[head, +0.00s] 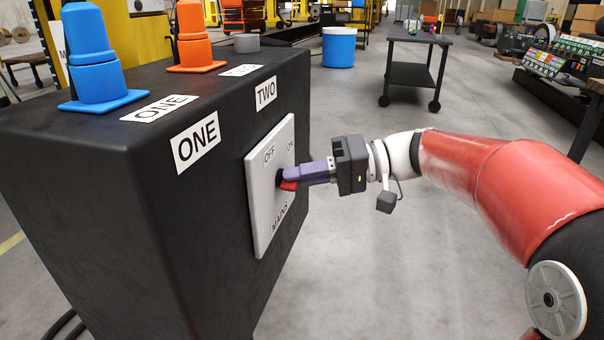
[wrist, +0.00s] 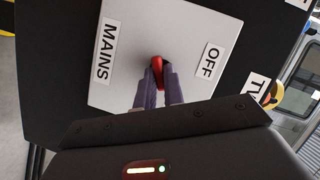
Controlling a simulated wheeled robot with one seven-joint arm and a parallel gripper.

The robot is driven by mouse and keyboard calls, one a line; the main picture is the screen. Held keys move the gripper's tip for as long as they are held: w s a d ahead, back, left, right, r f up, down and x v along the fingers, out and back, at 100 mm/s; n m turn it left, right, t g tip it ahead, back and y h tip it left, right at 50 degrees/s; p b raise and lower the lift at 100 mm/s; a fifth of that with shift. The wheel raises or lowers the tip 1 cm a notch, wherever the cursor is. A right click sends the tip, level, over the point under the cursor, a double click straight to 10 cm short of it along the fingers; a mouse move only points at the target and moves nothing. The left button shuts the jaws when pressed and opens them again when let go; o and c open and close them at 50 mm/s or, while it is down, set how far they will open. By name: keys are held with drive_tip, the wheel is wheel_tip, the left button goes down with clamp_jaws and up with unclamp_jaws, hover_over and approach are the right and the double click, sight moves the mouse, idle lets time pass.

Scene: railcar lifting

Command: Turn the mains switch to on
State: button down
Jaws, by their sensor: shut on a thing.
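The mains switch is a white plate (head: 262,217) on the side of a black cabinet, lettered OFF, ON and MAINS, with a red handle (head: 288,185) at its middle. In the wrist view the red handle (wrist: 158,72) sits between the two purple fingers. My gripper (head: 299,178) is shut on the handle, its fingers reaching in from the right. The fingers hide part of the handle and plate. In the wrist view OFF and MAINS show on the plate (wrist: 190,32), but ON does not. I cannot tell exactly which mark the handle points at.
The black cabinet (head: 90,215) carries a blue cone-like object (head: 92,55) and an orange one (head: 195,40) on top, with ONE and TWO labels. A dark wheeled cart (head: 412,72) and a blue bin (head: 339,48) stand behind. The floor right of the cabinet is clear.

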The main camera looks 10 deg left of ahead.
drive_tip(key=c, duration=1.5)
unclamp_jaws()
drive_tip(key=v, duration=0.8)
drive_tip(key=shift+f, duration=0.1)
drive_tip(key=s+d+f+m+t+h+p, duration=0.3)
drive_tip(key=s+d+f+m+t+h, duration=0.1)
drive_tip(key=s+d+h, duration=0.3)
drive_tip(key=s+d+f+m+t+h+p, duration=0.3)
drive_tip(key=s+d+f+m+t+h, duration=0.1)
drive_tip(key=s+d+h, duration=0.4)
drive_tip(key=s+d+f+t, duration=0.1)
drive_tip(key=s+d+f, duration=0.1)
drive_tip(key=d, duration=0.1)
drive_tip(key=shift+s+d+f+m+t, duration=0.15)
drive_tip(key=shift+s+f+m+t, duration=0.1)
drive_tip(key=shift+s+m+t, duration=0.1)
